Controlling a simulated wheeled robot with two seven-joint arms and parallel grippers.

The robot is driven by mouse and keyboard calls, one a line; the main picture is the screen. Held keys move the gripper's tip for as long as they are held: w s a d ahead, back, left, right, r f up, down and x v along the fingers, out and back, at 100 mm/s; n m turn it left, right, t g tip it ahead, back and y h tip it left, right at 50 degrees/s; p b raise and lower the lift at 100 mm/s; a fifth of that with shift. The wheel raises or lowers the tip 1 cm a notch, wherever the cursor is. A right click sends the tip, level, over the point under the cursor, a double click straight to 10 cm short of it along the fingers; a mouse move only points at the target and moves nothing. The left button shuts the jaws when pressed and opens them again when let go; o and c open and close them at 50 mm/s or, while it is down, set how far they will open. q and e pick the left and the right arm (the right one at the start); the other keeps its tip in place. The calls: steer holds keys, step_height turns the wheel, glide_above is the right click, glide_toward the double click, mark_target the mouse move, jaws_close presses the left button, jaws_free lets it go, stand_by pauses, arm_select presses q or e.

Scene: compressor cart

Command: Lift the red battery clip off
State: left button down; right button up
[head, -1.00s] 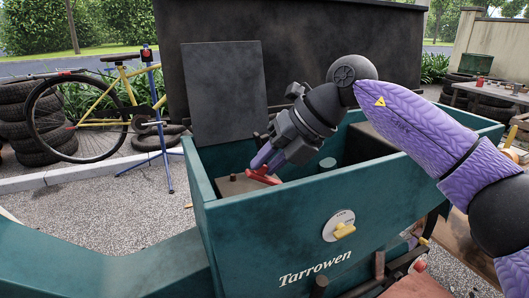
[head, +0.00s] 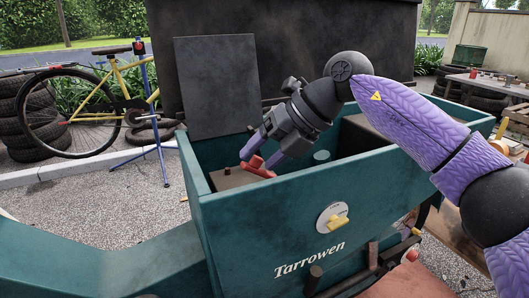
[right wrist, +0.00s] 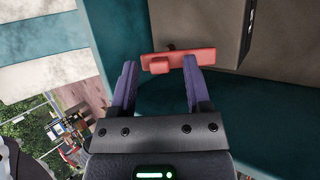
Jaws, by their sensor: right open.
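The red battery clip (head: 257,168) is inside the green cart's bin, at the near right edge of a brown battery (head: 228,178). In the right wrist view the clip (right wrist: 178,60) lies across the fingertips, beside the battery's tan face (right wrist: 205,22). A small dark stub shows just behind it. My right gripper (head: 264,157) is open at the clip, its purple fingers spread apart. In the wrist view, the right finger (right wrist: 190,64) overlaps the clip and the left finger is near its left end. I cannot tell whether they touch it. My left gripper is not in view.
The bin's green front wall (head: 300,225) with a yellow-handled switch (head: 338,223) stands close below my right arm. A dark upright panel (head: 216,85) rises behind the battery. A grey-green cylinder (head: 321,157) stands in the bin right of the gripper.

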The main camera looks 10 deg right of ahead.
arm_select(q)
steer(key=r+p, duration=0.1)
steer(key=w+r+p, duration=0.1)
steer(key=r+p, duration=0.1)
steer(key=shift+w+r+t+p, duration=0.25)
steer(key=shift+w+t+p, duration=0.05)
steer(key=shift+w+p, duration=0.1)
arm_select(e)
steer(key=v, duration=1)
